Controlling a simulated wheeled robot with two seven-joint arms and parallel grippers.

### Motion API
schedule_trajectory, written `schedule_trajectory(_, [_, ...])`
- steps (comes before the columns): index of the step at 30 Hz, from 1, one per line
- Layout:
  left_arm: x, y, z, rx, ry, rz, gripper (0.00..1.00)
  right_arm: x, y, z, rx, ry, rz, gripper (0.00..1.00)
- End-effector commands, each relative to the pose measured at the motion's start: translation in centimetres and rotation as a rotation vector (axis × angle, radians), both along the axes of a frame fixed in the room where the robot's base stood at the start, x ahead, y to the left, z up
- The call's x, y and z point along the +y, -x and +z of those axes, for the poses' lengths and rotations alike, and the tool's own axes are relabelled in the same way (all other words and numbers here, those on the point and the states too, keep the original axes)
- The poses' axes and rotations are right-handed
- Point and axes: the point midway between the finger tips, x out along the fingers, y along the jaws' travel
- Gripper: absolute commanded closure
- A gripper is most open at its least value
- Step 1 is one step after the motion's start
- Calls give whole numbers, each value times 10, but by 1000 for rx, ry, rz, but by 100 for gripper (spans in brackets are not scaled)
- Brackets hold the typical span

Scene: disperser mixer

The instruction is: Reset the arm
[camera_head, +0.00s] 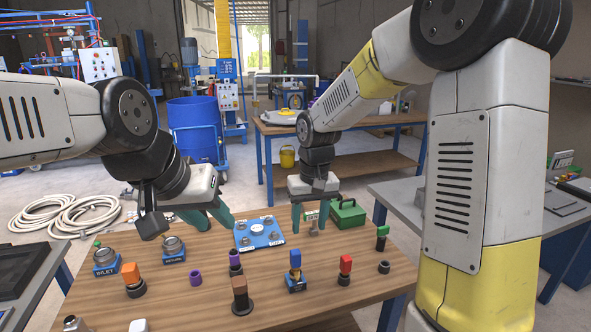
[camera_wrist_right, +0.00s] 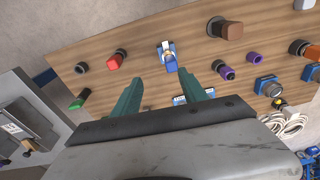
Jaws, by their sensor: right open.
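My left gripper (camera_head: 207,216) hangs over the back left of the wooden table (camera_head: 330,285), near the blue plate (camera_head: 270,240); its teal fingers look spread, with nothing seen between them. My right gripper (camera_head: 310,214) hangs over the table's back edge, right of the blue plate. In the right wrist view my right gripper (camera_wrist_right: 163,98) has its fingers wide apart, with nothing held. My right arm (camera_head: 485,150) rises tall at the right, folds over at the top and comes down to the gripper.
The table holds a blue-handled part (camera_head: 295,272), a red-topped part (camera_head: 345,266), an orange-topped part (camera_head: 131,275), a brown knob (camera_head: 241,293), a purple ring (camera_head: 195,279) and an INLET block (camera_head: 106,262). A green box (camera_head: 347,214) stands at the back right.

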Motion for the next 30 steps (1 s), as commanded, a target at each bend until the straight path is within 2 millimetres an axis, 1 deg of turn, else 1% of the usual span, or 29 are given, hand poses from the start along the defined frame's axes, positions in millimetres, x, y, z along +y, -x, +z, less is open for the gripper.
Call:
schedule_trajectory(1, [0, 0, 0, 0, 0, 0, 64, -13, 9, 21, -35, -20, -20, 49])
schedule_trajectory(3, [0, 0, 0, 0, 0, 0, 64, -28, 24, 43, -76, -43, -44, 49])
schedule_trajectory(5, [0, 0, 0, 0, 0, 0, 64, -40, 38, 61, -111, -64, -63, 49])
schedule_trajectory(6, [0, 0, 0, 0, 0, 0, 64, -48, 48, 71, -134, -77, -76, 49])
schedule_trajectory(8, [0, 0, 0, 0, 0, 0, 64, -59, 63, 85, -170, -96, -93, 49])
schedule_trajectory(9, [0, 0, 0, 0, 0, 0, 64, -66, 74, 93, -194, -109, -107, 49])
schedule_trajectory(12, [0, 0, 0, 0, 0, 0, 64, -81, 101, 110, -257, -139, -136, 49])
schedule_trajectory(15, [0, 0, 0, 0, 0, 0, 64, -93, 128, 121, -316, -164, -162, 49])
schedule_trajectory(18, [0, 0, 0, 0, 0, 0, 64, -101, 150, 127, -367, -185, -182, 49])
schedule_trajectory(21, [0, 0, 0, 0, 0, 0, 64, -106, 165, 129, -403, -199, -196, 49])
schedule_trajectory(25, [0, 0, 0, 0, 0, 0, 64, -108, 175, 130, -428, -208, -204, 49])
schedule_trajectory(30, [0, 0, 0, 0, 0, 0, 64, -109, 177, 130, -432, -210, -205, 49])
